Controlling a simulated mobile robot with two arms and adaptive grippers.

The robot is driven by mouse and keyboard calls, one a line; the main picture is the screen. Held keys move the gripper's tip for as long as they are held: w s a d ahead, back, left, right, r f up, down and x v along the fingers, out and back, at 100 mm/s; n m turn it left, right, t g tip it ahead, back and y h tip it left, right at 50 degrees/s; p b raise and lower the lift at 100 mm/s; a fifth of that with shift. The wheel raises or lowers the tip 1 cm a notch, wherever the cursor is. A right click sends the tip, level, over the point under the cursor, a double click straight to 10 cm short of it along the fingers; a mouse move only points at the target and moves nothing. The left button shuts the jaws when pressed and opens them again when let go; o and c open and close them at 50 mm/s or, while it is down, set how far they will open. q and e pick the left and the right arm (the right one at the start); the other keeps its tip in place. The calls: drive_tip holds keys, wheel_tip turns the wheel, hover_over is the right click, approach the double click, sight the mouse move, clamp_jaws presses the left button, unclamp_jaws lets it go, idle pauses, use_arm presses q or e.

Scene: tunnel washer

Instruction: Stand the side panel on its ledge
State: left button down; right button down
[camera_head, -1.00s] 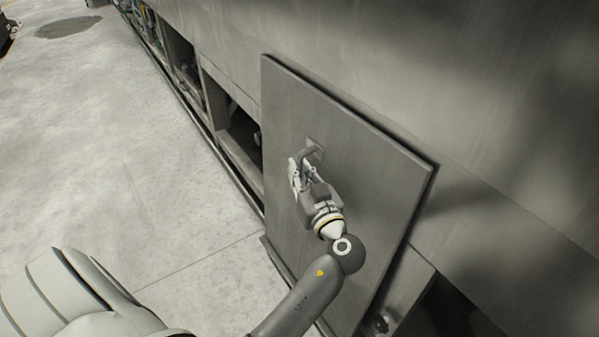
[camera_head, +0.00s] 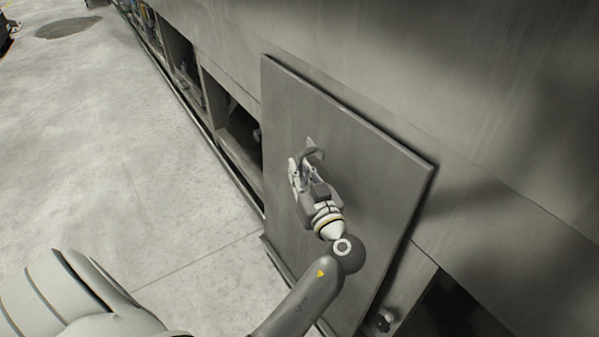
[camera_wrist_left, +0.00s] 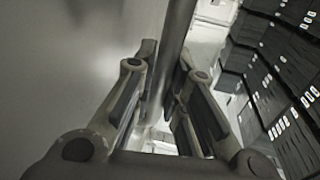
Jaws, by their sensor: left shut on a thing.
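The side panel (camera_head: 365,190) is a flat grey rectangular plate. In the head view it stands nearly upright and close against the machine's wall. A handle (camera_head: 315,154) sticks out from its face. My left gripper (camera_head: 304,172) is shut on this handle. In the left wrist view the handle bar (camera_wrist_left: 172,50) runs between the two fingers (camera_wrist_left: 160,95), with the pale panel face (camera_wrist_left: 70,60) at the left. The ledge under the panel shows only as a thin rim at its lower left (camera_head: 272,255); the contact there is hard to tell. My right gripper is not in view.
The grey machine wall (camera_head: 450,90) rises behind the panel. Open bays (camera_head: 238,140) lie to the left of it, and a dark opening (camera_head: 450,310) shows at the lower right. The concrete floor (camera_head: 110,150) at the left is clear.

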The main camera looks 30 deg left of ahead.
use_arm(q)
drive_tip(key=shift+r, duration=0.25)
